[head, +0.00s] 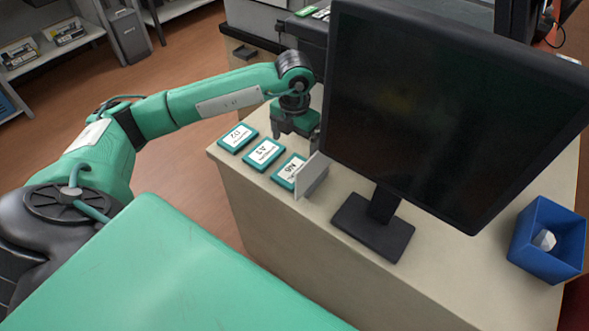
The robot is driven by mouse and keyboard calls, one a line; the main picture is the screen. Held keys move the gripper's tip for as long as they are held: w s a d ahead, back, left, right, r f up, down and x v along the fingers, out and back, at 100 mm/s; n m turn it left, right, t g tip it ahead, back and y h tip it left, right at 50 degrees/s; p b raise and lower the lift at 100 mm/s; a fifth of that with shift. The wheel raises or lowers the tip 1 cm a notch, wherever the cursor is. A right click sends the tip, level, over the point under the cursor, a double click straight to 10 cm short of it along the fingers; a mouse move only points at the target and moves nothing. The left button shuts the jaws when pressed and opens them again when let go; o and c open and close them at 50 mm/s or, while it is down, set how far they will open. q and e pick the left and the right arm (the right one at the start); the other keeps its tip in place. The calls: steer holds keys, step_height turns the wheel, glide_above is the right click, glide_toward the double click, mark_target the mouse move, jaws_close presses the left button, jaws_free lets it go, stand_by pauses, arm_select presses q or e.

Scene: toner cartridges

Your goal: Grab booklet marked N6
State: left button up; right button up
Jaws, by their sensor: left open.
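Three flat teal booklets with white labels lie in a row on the pale counter. The nearest one (289,171) carries an upside-down label that seems to read N6, and a white upright panel partly covers its right side. The middle booklet (264,154) and the far-left booklet (238,138) have other markings, too small to read surely. My left gripper (297,138) is open and empty, pointing down above the counter just behind the middle and nearest booklets. It appears apart from them. My right gripper is out of view.
The white upright panel (312,175) stands between the nearest booklet and a large black monitor (440,110). A blue bin (547,240) with a white object sits at the right. The counter (290,235) is bare at its front. A dark printer-like machine stands behind.

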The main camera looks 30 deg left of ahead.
mark_target(293, 170)
arm_select(q)
step_height(293, 170, down, 4)
steer(key=f, duration=0.2)
steer(key=s+f+p, duration=0.1)
steer(key=f, duration=0.1)
steer(key=shift+d+f, duration=0.1)
steer(key=shift+f, duration=0.45)
steer(key=shift+w, duration=0.1)
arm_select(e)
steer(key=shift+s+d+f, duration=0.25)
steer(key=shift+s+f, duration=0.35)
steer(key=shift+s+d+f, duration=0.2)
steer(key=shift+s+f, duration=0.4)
arm_select(q)
steer(key=shift+c, duration=0.4)
steer(key=c, duration=1)
